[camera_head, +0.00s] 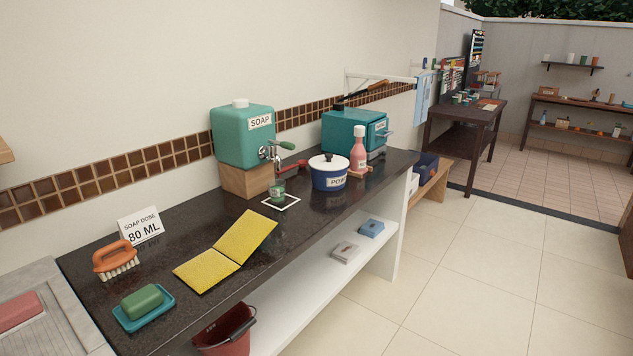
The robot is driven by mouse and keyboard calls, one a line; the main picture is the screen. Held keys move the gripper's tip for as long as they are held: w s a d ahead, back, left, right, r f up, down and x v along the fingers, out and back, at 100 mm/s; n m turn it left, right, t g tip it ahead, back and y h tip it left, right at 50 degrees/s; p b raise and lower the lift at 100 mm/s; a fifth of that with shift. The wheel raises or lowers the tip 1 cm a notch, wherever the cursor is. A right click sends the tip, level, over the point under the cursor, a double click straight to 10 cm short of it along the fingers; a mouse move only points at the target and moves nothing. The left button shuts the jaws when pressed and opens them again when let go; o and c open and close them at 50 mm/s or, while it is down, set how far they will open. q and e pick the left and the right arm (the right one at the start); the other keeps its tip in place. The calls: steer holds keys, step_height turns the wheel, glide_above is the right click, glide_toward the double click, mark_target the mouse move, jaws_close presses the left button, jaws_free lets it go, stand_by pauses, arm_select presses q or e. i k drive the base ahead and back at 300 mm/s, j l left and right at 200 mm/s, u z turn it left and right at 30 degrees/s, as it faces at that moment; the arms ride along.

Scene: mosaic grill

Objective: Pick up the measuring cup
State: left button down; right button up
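A small clear cup (277,190) with a green tint stands under the tap of the teal soap dispenser (236,140). It looks like the measuring cup, but its markings are too small to read. It stands upright at a white square outline (291,205) on the dark counter (200,229). The dispenser, labelled SOAP, sits on a wooden block (240,180) and has a green-handled tap (283,146). Neither of my grippers is in view.
A blue pot (327,182) and a pink bottle (358,150) stand right of the cup. The tiled floor (460,270) in front is clear.

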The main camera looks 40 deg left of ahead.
mark_target(277, 192)
steer(key=i+l+u, duration=0.1)
steer(key=i+u, duration=0.25)
steer(key=i+l+u, duration=0.2)
steer(key=i+u, duration=0.15)
steer(key=i, duration=0.2)
steer(key=i+l+u, duration=0.4)
steer(key=j, duration=0.1)
